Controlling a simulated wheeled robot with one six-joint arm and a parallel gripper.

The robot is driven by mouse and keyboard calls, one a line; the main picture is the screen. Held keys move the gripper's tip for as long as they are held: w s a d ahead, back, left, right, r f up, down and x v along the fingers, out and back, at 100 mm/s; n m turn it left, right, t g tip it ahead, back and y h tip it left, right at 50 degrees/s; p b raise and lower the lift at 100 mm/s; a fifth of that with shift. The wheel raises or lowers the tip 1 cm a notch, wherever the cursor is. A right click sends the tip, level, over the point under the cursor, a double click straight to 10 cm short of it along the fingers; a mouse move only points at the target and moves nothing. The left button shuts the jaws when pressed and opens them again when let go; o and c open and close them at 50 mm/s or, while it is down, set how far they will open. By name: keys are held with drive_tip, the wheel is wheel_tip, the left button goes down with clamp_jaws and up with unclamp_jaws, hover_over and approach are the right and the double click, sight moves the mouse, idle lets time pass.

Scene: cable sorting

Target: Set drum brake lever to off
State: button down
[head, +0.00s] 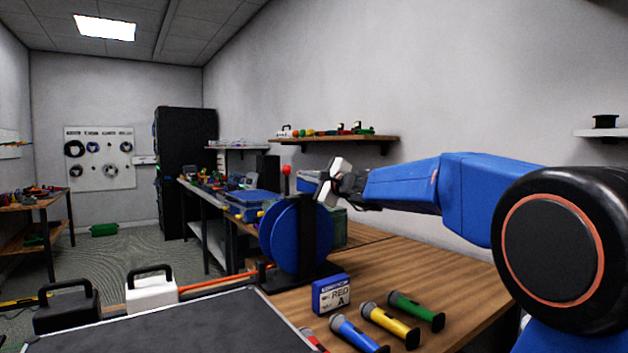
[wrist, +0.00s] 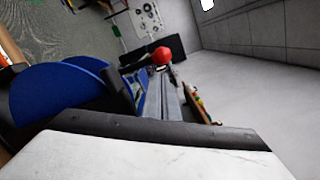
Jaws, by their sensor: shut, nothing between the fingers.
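The blue drum (head: 280,240) stands on a black frame at the near end of the wooden bench, and its blue discs fill the left of the wrist view (wrist: 50,97). The brake lever's red knob (head: 286,170) shows above the drum on a short stem, roughly upright. The knob also shows in the wrist view (wrist: 162,56), beyond my gripper. My gripper (head: 328,187) is shut and empty, just right of the knob in the head view and apart from it. Any off or on marking on the lever is too small to read.
A blue-and-white box marked RED A (head: 332,294) and several microphones with coloured handles (head: 390,322) lie on the bench in front of the drum. A black-topped case (head: 200,325) is at the front. A wall shelf (head: 340,139) with small items is behind my gripper.

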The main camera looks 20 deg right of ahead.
sight(289, 173)
drive_tip(key=shift+x, duration=1.35)
drive_tip(key=shift+s+a+n, duration=0.1)
drive_tip(key=shift+a+n, duration=0.2)
drive_tip(key=shift+n, duration=0.2)
drive_tip(key=shift+s+a+r+n+g, duration=0.15)
drive_tip(key=shift+a+n, duration=0.3)
drive_tip(key=shift+n, duration=0.25)
drive_tip(key=shift+s+a+r+n+g, duration=0.15)
drive_tip(key=shift+a+n, duration=0.3)
drive_tip(key=shift+n, duration=0.25)
drive_tip(key=a+n, duration=0.1)
drive_tip(key=n, duration=0.1)
drive_tip(key=shift+s+a+f+n, duration=0.1)
drive_tip(key=shift+s+a+n, duration=0.2)
drive_tip(key=shift+a+n, duration=0.1)
drive_tip(key=shift+s+a+f+n+g, duration=0.2)
drive_tip(key=shift+a+f+n, duration=0.1)
drive_tip(key=shift+a+n, duration=0.35)
drive_tip(key=shift+s+a+f+n+g, duration=0.2)
drive_tip(key=shift+a+n, duration=0.25)
drive_tip(key=shift+n, duration=0.35)
drive_tip(key=shift+s+a+f+n, duration=0.15)
drive_tip(key=shift+a+f+n, duration=0.2)
drive_tip(key=shift+a+n, duration=0.3)
drive_tip(key=shift+d, duration=0.1)
